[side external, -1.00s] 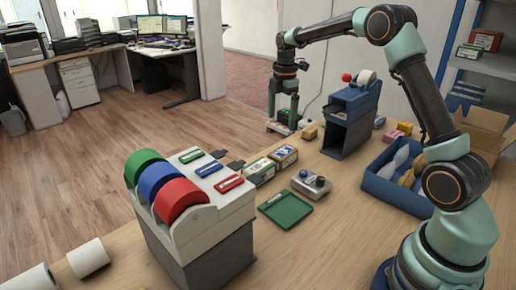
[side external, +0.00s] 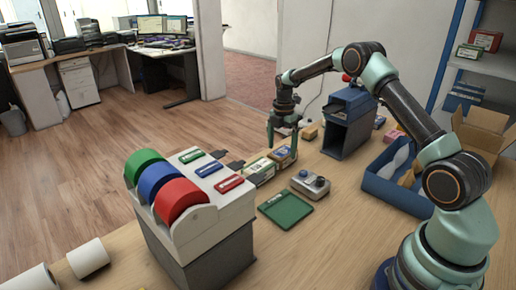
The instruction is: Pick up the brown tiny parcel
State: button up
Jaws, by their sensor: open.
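A small tan-brown block (side external: 310,132), which looks like the brown tiny parcel, lies on the counter left of the dark blue stand. My gripper (side external: 282,147) points down, open, to the left of this block and a little nearer the camera. Nothing shows held between the fingers.
A dark blue stand (side external: 345,137) rises right of the block. Green-labelled boxes (side external: 260,171), a grey control box (side external: 310,184) and a green tray (side external: 286,211) lie nearer. A blue bin (side external: 396,196) is at right. Tape rolls stand at left.

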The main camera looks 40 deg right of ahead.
aim_at(281, 152)
notch_tip(281, 152, down, 4)
jog(key=shift+w+d, duration=0.15)
jog(key=c, duration=1.5)
jog(key=shift+r, duration=0.1)
